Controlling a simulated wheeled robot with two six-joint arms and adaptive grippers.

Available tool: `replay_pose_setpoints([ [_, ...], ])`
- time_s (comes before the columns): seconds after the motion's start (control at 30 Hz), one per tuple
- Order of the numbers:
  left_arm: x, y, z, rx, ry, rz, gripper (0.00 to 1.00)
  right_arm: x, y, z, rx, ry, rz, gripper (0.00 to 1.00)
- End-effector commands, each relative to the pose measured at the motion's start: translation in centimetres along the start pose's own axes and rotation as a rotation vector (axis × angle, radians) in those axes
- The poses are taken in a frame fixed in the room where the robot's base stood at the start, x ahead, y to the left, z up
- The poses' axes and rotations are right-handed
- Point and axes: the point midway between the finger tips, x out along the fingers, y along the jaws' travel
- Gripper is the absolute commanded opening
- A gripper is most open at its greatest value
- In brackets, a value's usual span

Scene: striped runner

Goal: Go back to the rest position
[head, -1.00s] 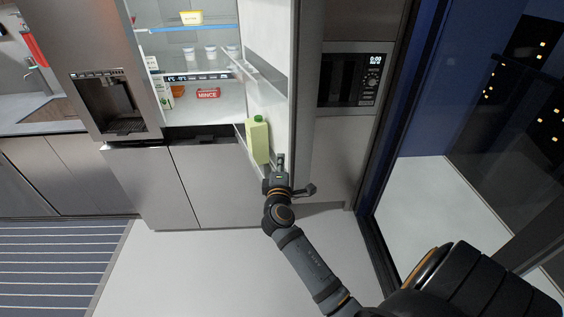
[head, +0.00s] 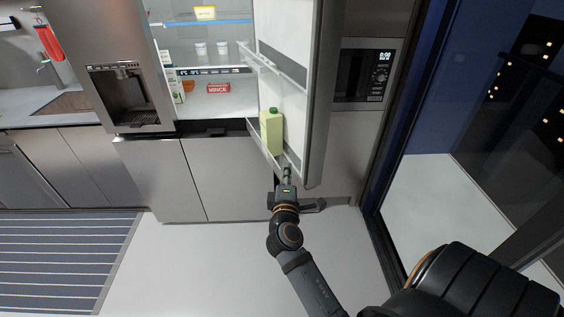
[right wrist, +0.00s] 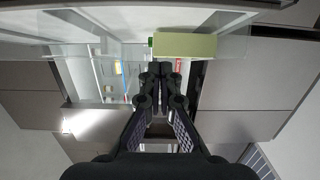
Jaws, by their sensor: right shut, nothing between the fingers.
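My right gripper (head: 287,174) is shut and empty. In the head view it is just below the lower door shelf of the open fridge door (head: 296,100). I cannot tell whether it touches the door. A light green carton (head: 271,132) with a dark green cap stands in that door shelf, above and left of the gripper. In the right wrist view the closed fingers (right wrist: 160,70) point toward the fridge, and the carton (right wrist: 185,45) lies across the picture just beyond them. My left gripper is not in view.
The fridge shelves hold a red mince pack (head: 218,88), white cups (head: 222,48) and a yellow tub (head: 205,13). A microwave (head: 362,76) is right of the door. The striped runner (head: 65,260) lies at left. Pale floor (head: 190,270) in front is clear.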

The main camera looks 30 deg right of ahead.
Motion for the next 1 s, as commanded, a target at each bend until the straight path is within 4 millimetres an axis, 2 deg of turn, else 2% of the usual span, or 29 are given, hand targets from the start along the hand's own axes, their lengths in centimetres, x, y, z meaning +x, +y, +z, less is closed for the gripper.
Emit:
replay_pose_setpoints([
  [0.13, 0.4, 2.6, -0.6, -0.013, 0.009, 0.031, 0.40, -1.7, -0.2, 0.4, 0.002, 0.000, -0.002, 0.00],
  [0.23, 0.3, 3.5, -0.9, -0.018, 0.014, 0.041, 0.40, -2.1, 0.0, 0.5, 0.002, 0.000, 0.000, 0.00],
  [0.53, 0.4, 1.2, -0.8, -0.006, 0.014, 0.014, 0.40, -2.1, 0.0, 0.5, 0.001, 0.001, 0.001, 0.00],
  [0.63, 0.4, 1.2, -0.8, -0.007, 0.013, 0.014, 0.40, -2.1, -1.2, 0.0, 0.005, 0.014, -0.022, 0.00],
  [0.67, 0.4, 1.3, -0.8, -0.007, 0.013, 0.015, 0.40, -2.0, -2.2, -0.3, 0.012, 0.025, -0.040, 0.00],
  [0.77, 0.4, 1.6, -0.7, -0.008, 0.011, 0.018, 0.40, -2.1, -8.0, -2.0, 0.048, 0.081, -0.153, 0.00],
  [0.8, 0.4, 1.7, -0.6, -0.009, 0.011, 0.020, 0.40, -2.5, -11.3, -2.7, 0.073, 0.106, -0.219, 0.00],
  [0.87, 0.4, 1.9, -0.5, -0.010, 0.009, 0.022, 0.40, -3.4, -16.6, -3.6, 0.114, 0.138, -0.327, 0.00],
  [0.9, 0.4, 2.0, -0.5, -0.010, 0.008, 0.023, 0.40, -4.2, -20.1, -3.9, 0.144, 0.151, -0.402, 0.00],
  [0.97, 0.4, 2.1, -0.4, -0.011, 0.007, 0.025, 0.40, -5.8, -25.3, -3.9, 0.193, 0.160, -0.515, 0.00],
  [1.0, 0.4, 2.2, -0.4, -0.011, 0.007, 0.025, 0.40, -7.0, -28.7, -3.7, 0.226, 0.157, -0.590, 0.00],
])
